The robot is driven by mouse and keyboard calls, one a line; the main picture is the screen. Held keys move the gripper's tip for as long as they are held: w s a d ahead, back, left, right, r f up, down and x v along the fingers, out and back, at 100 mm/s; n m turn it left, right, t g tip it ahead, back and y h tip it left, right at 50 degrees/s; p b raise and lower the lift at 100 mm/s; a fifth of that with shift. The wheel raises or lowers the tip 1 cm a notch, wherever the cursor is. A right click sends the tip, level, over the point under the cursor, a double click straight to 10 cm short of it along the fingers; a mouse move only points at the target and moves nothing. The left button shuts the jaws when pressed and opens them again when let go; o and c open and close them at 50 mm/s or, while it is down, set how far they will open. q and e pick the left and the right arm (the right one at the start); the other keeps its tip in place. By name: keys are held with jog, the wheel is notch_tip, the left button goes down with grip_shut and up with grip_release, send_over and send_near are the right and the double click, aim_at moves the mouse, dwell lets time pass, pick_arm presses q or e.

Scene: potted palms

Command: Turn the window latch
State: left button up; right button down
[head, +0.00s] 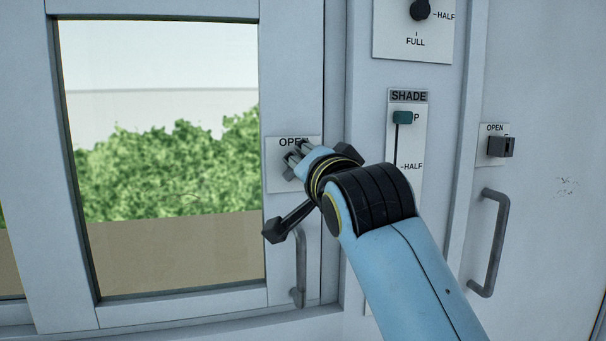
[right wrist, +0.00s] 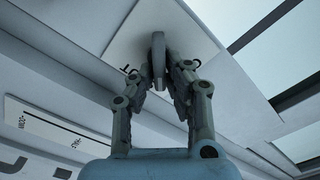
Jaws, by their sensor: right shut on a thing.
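The window latch plate (head: 277,172), white and marked OPEN, is on the window's right frame in the head view. My right gripper (head: 297,154) is at the plate, its fingers covering most of the latch. In the right wrist view, the latch handle (right wrist: 158,52) is a narrow grey piece standing out from the pale plate (right wrist: 118,45). The right gripper's fingers (right wrist: 162,72) are closed on it from both sides. How far the handle is turned is hard to tell. My left gripper is in neither view.
A grey pull handle (head: 299,270) is below the latch. To the right are a SHADE slider (head: 403,118), a dial (head: 420,10) above, another OPEN latch (head: 499,147) and a door handle (head: 502,243). The window pane (head: 165,150) shows a hedge outside.

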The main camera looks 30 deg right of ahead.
aim_at(302, 105)
jog(key=shift+d+f+m+b, duration=0.15)
jog(key=shift+m+b, duration=0.55)
jog(key=shift+m, duration=0.75)
jog(key=shift+a+f+m+b, duration=0.15)
jog(key=shift+m+b, duration=0.5)
jog(key=shift+m, duration=0.75)
jog(key=shift+d+f+m+b, duration=0.2)
jog(key=shift+m+b, duration=0.5)
jog(key=shift+m, duration=0.75)
jog(key=c, duration=1.4)
grip_release()
jog(key=shift+o, duration=0.2)
notch_tip(302, 105, up, 10)
